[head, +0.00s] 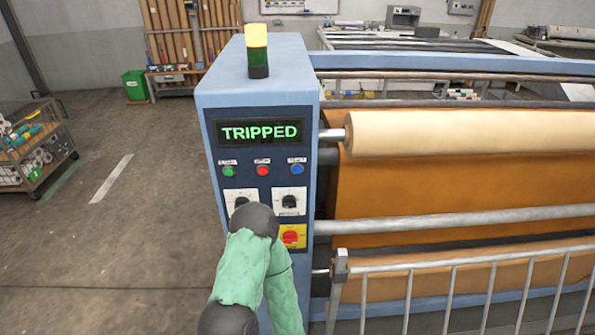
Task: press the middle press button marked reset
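The press's control cabinet (257,180) carries a row of three push buttons below its display. The left button is green (229,170), the middle one is red (263,170) and the right one is blue (297,169). Each has a small label above it. The labels are too small to read surely, though the one above the blue button looks like RESET. The display (260,132) reads TRIPPED in green. No button is covered. One of my arms, green with dark joints, rises in front of the lower panel. Neither gripper can be made out.
Two dark rotary knobs on white plates and a red knob on a yellow plate (292,236) sit below the buttons. My arm partly covers the left white plate. A metal guard rail (450,268) and rollers stand to the right. Open floor lies left, with a cart (35,150).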

